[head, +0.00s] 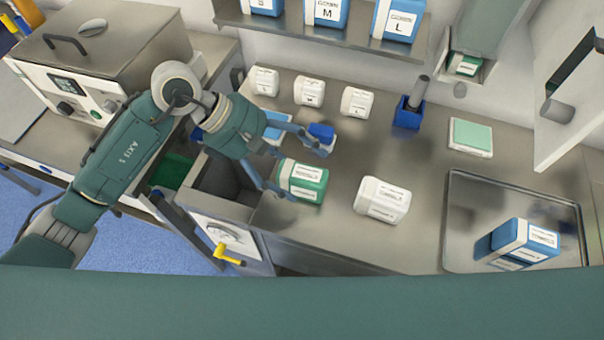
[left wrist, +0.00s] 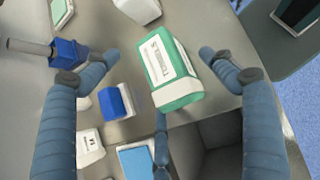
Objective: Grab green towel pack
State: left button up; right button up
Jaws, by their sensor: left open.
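The green towel pack (head: 303,181), green and white with a label, lies on the steel counter near its front edge. It also shows in the left wrist view (left wrist: 172,72), between the two spread fingers. My left gripper (head: 304,169) is open and empty, reaching in from the left. Its fingers are on either side of the pack, and in the left wrist view (left wrist: 157,58) a gap shows on both sides. I cannot tell how high the fingers are above the counter. My right gripper is not in view.
A white pack (head: 382,200) lies right of the green one. A small blue-topped box (head: 321,133) is close behind the fingers.

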pick_arm(q)
jog(key=x, duration=0.2)
jog(key=shift+s+d+f, duration=0.1)
jog(key=shift+d+f, duration=0.05)
jog(key=shift+d, duration=0.15)
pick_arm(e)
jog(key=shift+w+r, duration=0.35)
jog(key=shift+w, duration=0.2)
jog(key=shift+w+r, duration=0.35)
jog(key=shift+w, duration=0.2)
pick_arm(q)
jog(key=shift+c, duration=1.3)
jog(key=c, duration=1.2)
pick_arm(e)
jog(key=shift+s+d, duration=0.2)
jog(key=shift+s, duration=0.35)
pick_arm(q)
jog(key=shift+c, duration=0.4)
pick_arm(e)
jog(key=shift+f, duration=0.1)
